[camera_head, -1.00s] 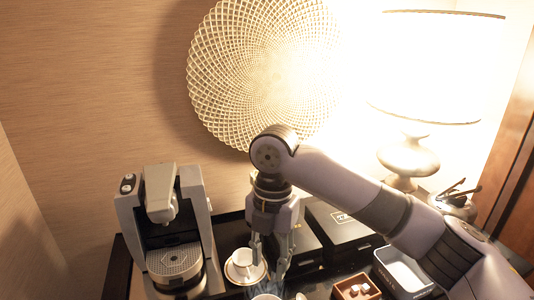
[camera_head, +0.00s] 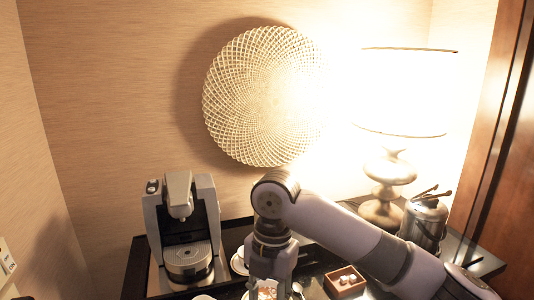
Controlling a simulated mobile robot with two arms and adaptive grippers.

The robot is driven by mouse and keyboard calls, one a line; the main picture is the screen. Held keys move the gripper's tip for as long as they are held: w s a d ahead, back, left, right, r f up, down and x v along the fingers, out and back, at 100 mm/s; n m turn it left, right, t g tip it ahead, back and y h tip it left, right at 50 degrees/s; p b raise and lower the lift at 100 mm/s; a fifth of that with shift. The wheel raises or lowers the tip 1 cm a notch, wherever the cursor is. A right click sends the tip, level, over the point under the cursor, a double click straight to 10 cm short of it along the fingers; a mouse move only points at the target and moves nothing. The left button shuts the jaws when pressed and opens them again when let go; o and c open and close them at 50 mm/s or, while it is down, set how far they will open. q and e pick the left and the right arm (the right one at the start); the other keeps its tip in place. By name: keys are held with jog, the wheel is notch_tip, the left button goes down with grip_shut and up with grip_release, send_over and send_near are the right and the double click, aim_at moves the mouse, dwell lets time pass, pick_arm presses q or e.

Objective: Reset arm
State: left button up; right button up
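My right arm comes in from the right and bends down at its wrist, over the counter. My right gripper (camera_head: 266,286) points down at the bottom edge of the picture. Its fingers look apart, with a pale, reddish-centred thing partly visible between or behind them; I cannot tell whether they touch it. A white cup on a saucer (camera_head: 239,264) stands just left of the gripper, partly hidden by it. My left gripper is not in view.
A coffee machine (camera_head: 184,232) stands at the left on the dark counter. A brown box with white cubes (camera_head: 345,282) lies right of the gripper. A lamp (camera_head: 389,172) and a metal bucket with tongs (camera_head: 424,222) stand behind my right arm. A woven disc (camera_head: 250,105) hangs on the wall.

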jog(key=s+f+m+t+y, duration=0.1)
jog(key=s+f+m+y, duration=0.1)
jog(key=s+f+m, duration=0.35)
jog(key=s+f+m+t+y, duration=0.1)
jog(key=s+f+m+y, duration=0.15)
jog(key=f+m, duration=0.65)
jog(key=s+d+f+m+t+h, duration=0.1)
jog(key=s+d+f+m+h, duration=0.15)
jog(key=s+d+m, duration=0.35)
jog(key=s+d+f+m+t+h, duration=0.1)
jog(key=s+d+f+m, duration=0.25)
jog(key=d, duration=0.45)
jog(key=s+d+f+m+h, duration=0.2)
jog(key=s+d+f+m, duration=0.2)
jog(key=d, duration=0.3)
notch_tip(320, 180, down, 26)
jog(key=s+g, duration=0.1)
jog(key=s+d+f+g, duration=0.1)
jog(key=s+d+f, duration=0.1)
jog(key=s+f, duration=1.5)
jog(key=shift+d, duration=0.3)
